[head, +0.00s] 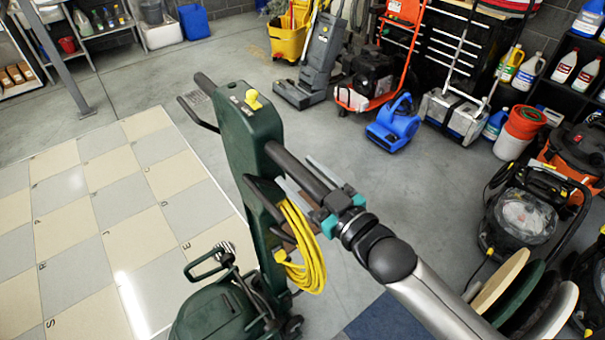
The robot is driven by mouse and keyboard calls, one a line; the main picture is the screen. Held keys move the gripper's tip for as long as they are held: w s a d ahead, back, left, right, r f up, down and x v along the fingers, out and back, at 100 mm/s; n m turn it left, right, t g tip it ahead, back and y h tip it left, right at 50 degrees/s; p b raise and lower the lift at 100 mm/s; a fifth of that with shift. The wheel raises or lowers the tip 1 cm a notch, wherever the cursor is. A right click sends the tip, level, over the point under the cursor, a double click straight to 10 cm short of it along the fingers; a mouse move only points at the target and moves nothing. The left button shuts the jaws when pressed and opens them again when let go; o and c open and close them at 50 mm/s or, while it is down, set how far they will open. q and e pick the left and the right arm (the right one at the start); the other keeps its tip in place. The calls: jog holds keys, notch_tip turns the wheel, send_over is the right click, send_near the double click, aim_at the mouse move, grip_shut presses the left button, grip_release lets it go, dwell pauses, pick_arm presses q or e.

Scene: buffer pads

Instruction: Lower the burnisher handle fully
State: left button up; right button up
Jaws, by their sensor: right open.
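The burnisher is a dark green floor machine with a round base (215,310) and a tall handle column (250,150). Its handle head stands raised and leans up and away, with a yellow knob (253,99) on top. Black grip bars stick out on both sides, the left one (205,85) free and the right one (290,162) towards my arm. My right gripper (301,172) is open, with its two grey fingers on either side of the right grip bar. I cannot tell whether they touch it. My left gripper is not in view.
A coiled yellow cord (308,255) hangs on the column below my right gripper. A checkered tile floor (100,225) lies left. Round pads (515,295) stand at lower right. A blue blower (393,125) and other machines stand behind. Grey floor around the burnisher is clear.

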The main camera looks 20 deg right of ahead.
jog(key=shift+c, duration=0.3)
grip_shut()
dwell(0.3)
dwell(0.9)
